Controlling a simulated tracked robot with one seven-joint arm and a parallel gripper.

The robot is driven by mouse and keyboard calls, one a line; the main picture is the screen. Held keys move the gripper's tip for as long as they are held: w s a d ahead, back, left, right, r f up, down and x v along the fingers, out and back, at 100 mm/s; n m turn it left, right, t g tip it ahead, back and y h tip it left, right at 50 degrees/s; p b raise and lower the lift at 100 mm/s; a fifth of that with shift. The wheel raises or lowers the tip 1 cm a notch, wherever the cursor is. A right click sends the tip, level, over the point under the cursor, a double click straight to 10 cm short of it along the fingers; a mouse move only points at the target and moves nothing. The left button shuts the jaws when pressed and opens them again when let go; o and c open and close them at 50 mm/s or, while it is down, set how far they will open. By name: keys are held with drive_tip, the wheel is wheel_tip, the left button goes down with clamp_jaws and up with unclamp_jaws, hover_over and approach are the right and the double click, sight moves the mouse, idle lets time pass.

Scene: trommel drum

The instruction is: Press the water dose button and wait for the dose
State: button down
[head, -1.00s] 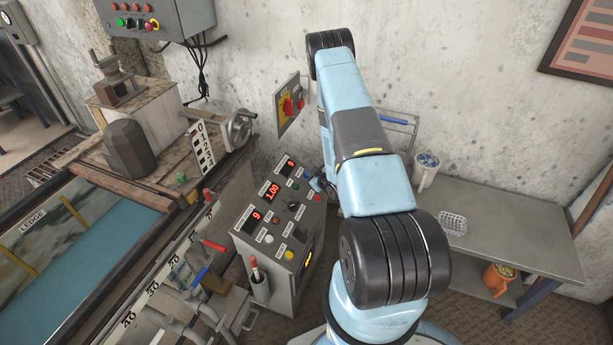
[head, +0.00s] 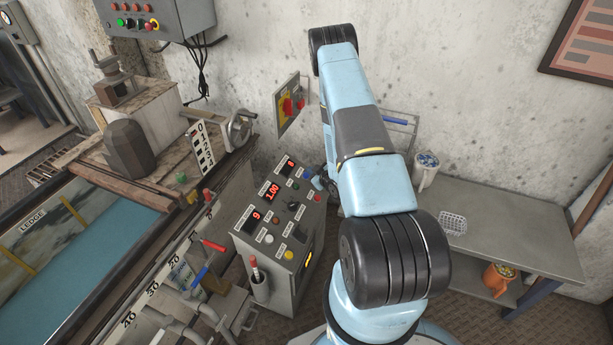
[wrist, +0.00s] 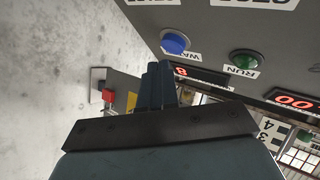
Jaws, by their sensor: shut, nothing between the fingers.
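The blue button (wrist: 175,42) stands on the grey console face in the wrist view, beside a label of which "WA" can be read. On the console (head: 279,229) in the head view, the small blue button (head: 307,174) is near the far end. My gripper (wrist: 158,72) is shut and empty, its fingertips just short of the blue button in the wrist picture, with a visible gap. Whether they touch the panel cannot be told. In the head view the gripper is mostly hidden by my arm and sits by the console's far right edge.
A green RUN button (wrist: 243,62) sits close to the blue one. Red digit displays (head: 272,191) are lit on the console. A red and yellow wall switch (head: 288,106) is behind it.

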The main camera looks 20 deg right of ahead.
drive_tip(key=shift+r, duration=0.15)
drive_tip(key=r, duration=0.1)
drive_tip(key=s+d+r, duration=0.1)
drive_tip(key=r, duration=0.2)
drive_tip(key=shift+s+d+r, duration=0.1)
drive_tip(key=shift+s+d, duration=0.25)
drive_tip(key=shift+s, duration=0.05)
idle(0.9)
